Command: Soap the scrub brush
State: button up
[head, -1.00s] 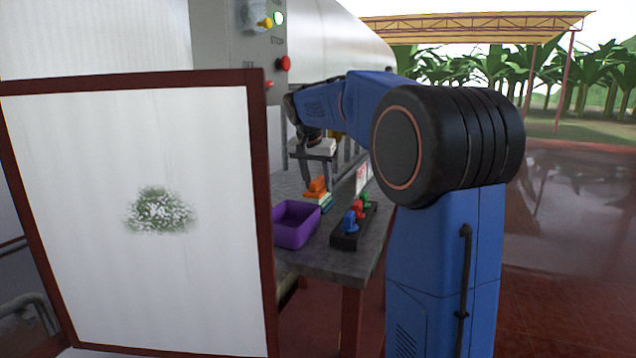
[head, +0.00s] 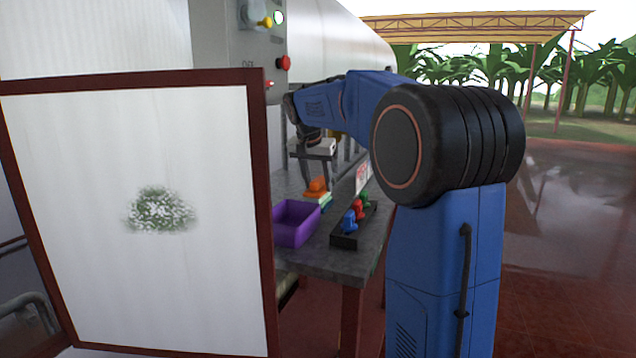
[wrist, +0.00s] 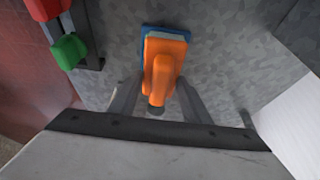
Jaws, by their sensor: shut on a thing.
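An orange scrub brush (head: 316,185) is at the far part of the grey table, low between the fingers of my gripper (head: 320,178). The wrist view shows the brush (wrist: 166,52) from above, its handle between the two grey fingertips of my gripper (wrist: 158,96). My gripper is shut on it. A blue layer (wrist: 146,36) shows under the brush's edge. In the head view, a thin pale and teal layer (head: 326,202) shows just below the orange; I cannot tell whether it is bristles or a separate pad, or whether the brush touches the table.
A purple bin (head: 295,222) stands nearer on the table (head: 340,262). A black rack (head: 345,241) beside it holds blue, red and green pieces. A white sign (head: 363,178) stands behind. A red-framed white panel (head: 160,110) with a greenish smudge fills the left.

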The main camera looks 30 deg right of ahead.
jog(key=shift+r, duration=3.45)
